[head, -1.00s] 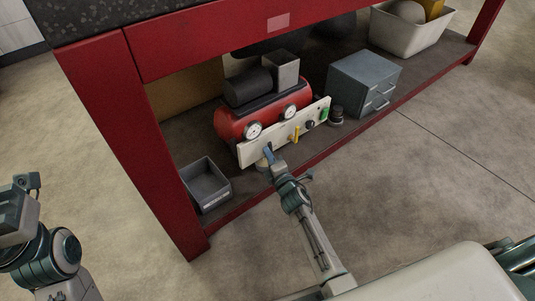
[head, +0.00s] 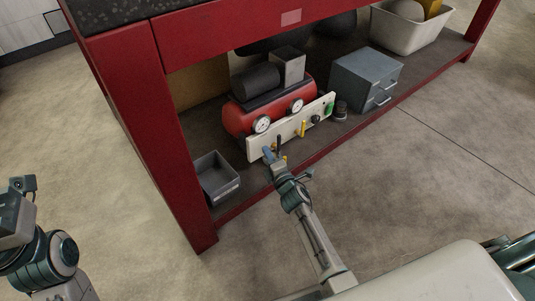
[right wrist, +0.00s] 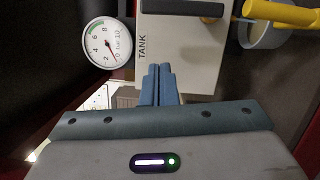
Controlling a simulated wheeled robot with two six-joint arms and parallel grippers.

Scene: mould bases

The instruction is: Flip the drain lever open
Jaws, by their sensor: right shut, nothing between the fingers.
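A red compressor (head: 241,119) stands on the bench's lower shelf with a pale front panel (head: 256,146). A dark upright lever (head: 279,144) and a yellow lever (head: 303,128) show at the panel. I cannot tell which is the drain lever. My right gripper (head: 267,152) is at the panel's left end, left of the dark lever. In the right wrist view its shut, empty fingers (right wrist: 158,84) lie over the panel (right wrist: 188,55) near the "TANK" label. A dark handle (right wrist: 185,8) and a yellow bar (right wrist: 283,12) are beyond. My left gripper (head: 14,212) is far left, its jaws unclear.
A pressure gauge (right wrist: 107,42) is close to the right fingers. A grey cup (right wrist: 262,32) sits by the yellow bar. A grey open bin (head: 217,190) is left of the panel, a drawer box (head: 357,84) right. The red bench leg (head: 160,150) bounds the left.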

